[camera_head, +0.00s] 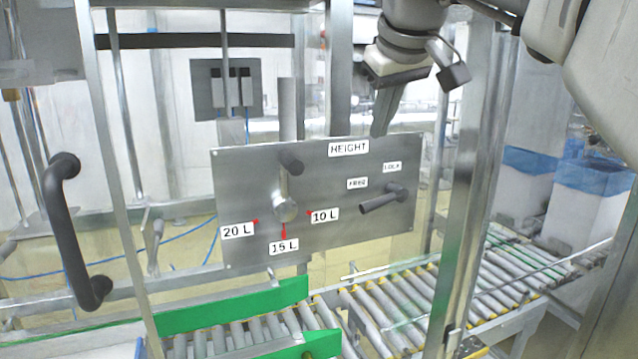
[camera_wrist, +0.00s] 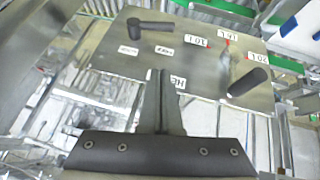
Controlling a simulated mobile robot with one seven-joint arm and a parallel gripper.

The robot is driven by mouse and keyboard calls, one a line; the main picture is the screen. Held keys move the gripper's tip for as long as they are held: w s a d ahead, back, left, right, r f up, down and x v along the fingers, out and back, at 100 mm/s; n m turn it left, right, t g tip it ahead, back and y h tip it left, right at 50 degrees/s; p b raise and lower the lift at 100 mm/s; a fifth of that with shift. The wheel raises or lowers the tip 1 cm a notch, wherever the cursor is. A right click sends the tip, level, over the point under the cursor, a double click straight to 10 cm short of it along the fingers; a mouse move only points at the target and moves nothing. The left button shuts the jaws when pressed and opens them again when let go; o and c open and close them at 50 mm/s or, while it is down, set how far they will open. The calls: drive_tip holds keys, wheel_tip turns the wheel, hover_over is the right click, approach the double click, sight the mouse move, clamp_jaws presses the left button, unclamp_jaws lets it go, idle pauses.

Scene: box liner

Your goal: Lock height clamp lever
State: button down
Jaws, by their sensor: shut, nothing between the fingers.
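The clamp lever (camera_head: 380,201) is a dark handle at the right of the grey HEIGHT panel (camera_head: 240,180). It points left and slightly down from its pivot, below the FREE label (camera_head: 357,183). The LOCK label (camera_head: 392,166) sits above the pivot. In the wrist view the panel is upside down and the lever (camera_wrist: 152,29) lies near its far edge. My gripper (camera_head: 379,133) is shut and empty, pointing down near the panel's top edge, apart from the lever. Its fingers (camera_wrist: 160,72) show together in the wrist view.
A height crank (camera_head: 285,190) with a dark knob stands left on the panel, above the 15 L mark (camera_head: 283,247). A metal post (camera_head: 467,180) rises right of the panel. A roller conveyor (camera_head: 400,310) runs below. A dark door handle (camera_head: 70,230) is at left.

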hover_over(371, 205)
drive_tip(key=f, duration=0.8)
drive_tip(key=shift+w+a+f, duration=0.25)
drive_tip(key=shift+a+f, duration=0.05)
drive_tip(key=shift+f, duration=0.05)
drive_tip(key=shift+s+d+f, duration=0.15)
drive_tip(key=shift+f, duration=0.3)
drive_tip(key=shift+s+d+f, duration=0.1)
drive_tip(key=shift+d+f, duration=0.05)
drive_tip(key=shift+f, duration=0.3)
drive_tip(key=shift+s+d+f, duration=0.1)
drive_tip(key=shift+d+f, duration=0.05)
drive_tip(key=shift+f, duration=0.65)
drive_tip(key=shift+f+b, duration=0.2)
drive_tip(key=shift+b, duration=0.25)
